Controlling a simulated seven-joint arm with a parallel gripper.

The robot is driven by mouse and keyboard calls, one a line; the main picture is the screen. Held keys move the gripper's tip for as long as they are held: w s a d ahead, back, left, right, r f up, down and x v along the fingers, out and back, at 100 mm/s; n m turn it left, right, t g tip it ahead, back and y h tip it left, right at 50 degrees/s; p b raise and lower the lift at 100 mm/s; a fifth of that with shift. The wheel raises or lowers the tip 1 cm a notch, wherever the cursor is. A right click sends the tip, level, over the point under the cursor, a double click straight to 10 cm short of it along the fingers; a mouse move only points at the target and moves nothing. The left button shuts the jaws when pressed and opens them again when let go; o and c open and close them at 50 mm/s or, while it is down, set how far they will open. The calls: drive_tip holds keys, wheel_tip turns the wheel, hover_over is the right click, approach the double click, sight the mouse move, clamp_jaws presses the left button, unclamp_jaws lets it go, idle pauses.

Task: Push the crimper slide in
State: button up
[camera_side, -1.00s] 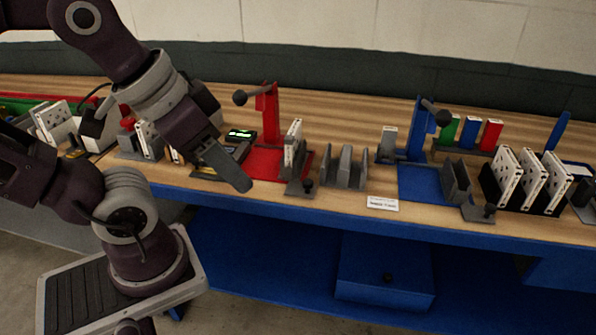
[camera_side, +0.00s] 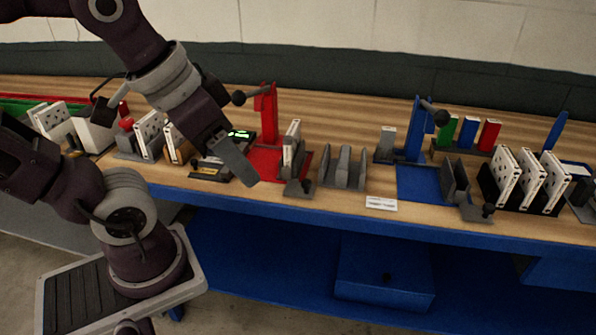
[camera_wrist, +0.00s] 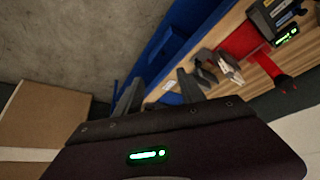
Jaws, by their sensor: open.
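The red crimper press (camera_side: 267,118) stands on a red base with a dark-knobbed lever. Its grey slide (camera_side: 299,187), with a dark knob, sits at the base's front edge, with a white boxed filter (camera_side: 291,141) upright in the holder behind the knob. A blue press (camera_side: 416,130) further right has a similar grey slide (camera_side: 475,212) with an empty holder. My gripper (camera_side: 238,164) is open and empty, left of the red press's slide and apart from it. In the wrist view, its two fingers (camera_wrist: 160,94) are spread, with the red base (camera_wrist: 240,40) beyond them.
A grey slotted stand (camera_side: 343,170) is right of the red slide. A white label (camera_side: 382,203) lies near the bench's front edge. White filters (camera_side: 528,178) stand in a black rack at right. A device with a green display (camera_side: 240,135) is behind my gripper.

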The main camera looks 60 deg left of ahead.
drive_tip(key=w+a+g, duration=0.2)
drive_tip(key=w+a, duration=0.1)
drive_tip(key=w, duration=0.6)
drive_tip(key=g, duration=0.3)
hover_over(307, 182)
wheel_tip(307, 182, down, 14)
drive_tip(key=shift+r, duration=0.25)
wheel_tip(307, 182, down, 7)
drive_tip(key=shift+f, duration=0.1)
clamp_jaws()
